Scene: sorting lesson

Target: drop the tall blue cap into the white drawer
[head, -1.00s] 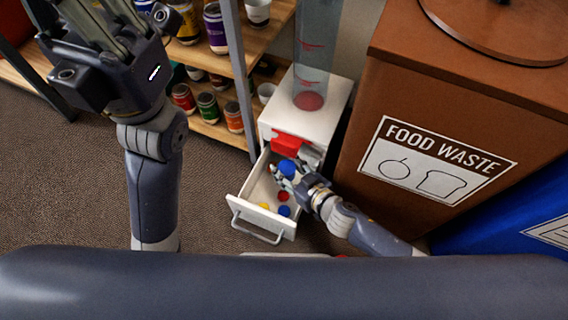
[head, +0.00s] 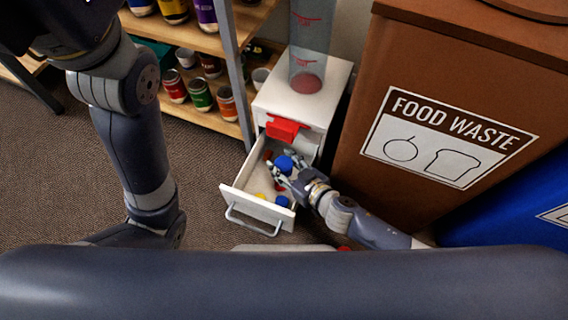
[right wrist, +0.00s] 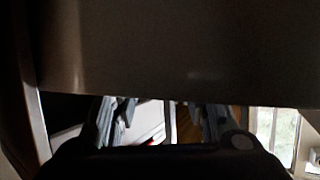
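The tall blue cap (head: 284,164) is at the fingertips of my right gripper (head: 283,172) in the head view. The fingers appear shut on it, over the inside of the open white drawer (head: 234,203). A finger hides part of the cap. In the right wrist view both fingers (right wrist: 160,120) show dark and apart, and I cannot make out the cap there. My left arm crosses the left of the head view; its gripper is out of the picture or too dark to make out.
A second blue cap (head: 282,201), a yellow cap (head: 261,196) and red pieces lie in the drawer. A red chute (head: 284,129) juts from the white cabinet (head: 302,108) above it. The brown food waste bin (head: 375,186) stands close on the right; shelves with cans (head: 200,95) stand behind left.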

